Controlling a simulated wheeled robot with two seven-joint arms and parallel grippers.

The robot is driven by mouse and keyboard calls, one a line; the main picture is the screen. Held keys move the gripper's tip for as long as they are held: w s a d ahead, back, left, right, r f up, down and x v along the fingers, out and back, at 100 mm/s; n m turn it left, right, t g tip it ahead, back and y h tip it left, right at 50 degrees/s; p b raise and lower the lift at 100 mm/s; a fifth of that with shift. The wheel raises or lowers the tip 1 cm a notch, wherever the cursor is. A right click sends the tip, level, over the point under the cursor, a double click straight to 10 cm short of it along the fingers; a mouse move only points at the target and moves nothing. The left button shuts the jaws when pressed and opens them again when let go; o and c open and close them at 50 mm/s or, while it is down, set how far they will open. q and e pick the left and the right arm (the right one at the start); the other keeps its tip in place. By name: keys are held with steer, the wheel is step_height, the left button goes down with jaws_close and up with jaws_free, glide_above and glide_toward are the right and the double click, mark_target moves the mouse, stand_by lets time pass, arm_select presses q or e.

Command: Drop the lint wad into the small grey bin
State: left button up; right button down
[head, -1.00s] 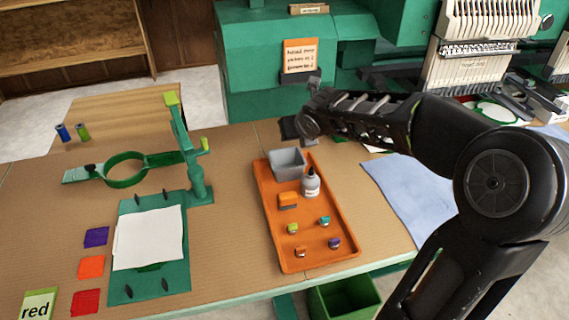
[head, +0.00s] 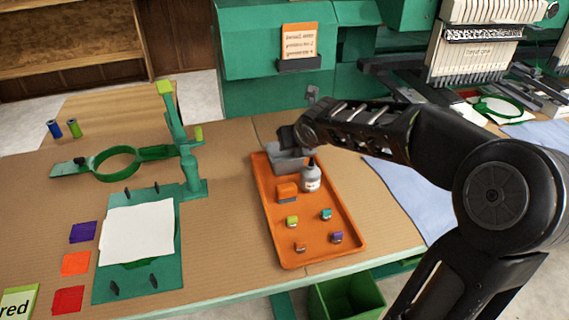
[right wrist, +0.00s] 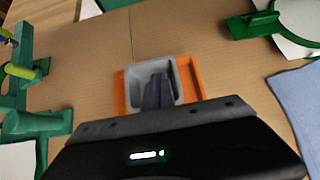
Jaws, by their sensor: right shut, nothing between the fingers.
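The small grey bin (head: 284,161) stands at the far end of the orange tray (head: 262,202). My right gripper (head: 288,138) is above the bin and hides part of it. In the right wrist view, the gripper's shut fingers (right wrist: 158,92) overlap the opening of the grey bin (right wrist: 128,84), with nothing held between them. How high the fingers are above the bin is hard to tell. I cannot make out a lint wad in either view. My left gripper is not in view.
A white bottle (head: 311,178) stands close beside the bin. An orange block (head: 286,192) and several small coloured spools lie on the tray. A green stand (head: 191,172) with a hoop is to the left. A blue cloth (head: 405,192) lies to the right, partly behind my arm.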

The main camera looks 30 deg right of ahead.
steer(key=c, duration=1.7)
jaws_free()
steer(key=shift+r, duration=0.1)
steer(key=v, duration=0.7)
steer(key=shift+s+r+p, duration=0.2)
steer(key=shift+s+p, duration=0.05)
steer(key=shift+p, duration=0.2)
steer(key=shift+a, duration=0.1)
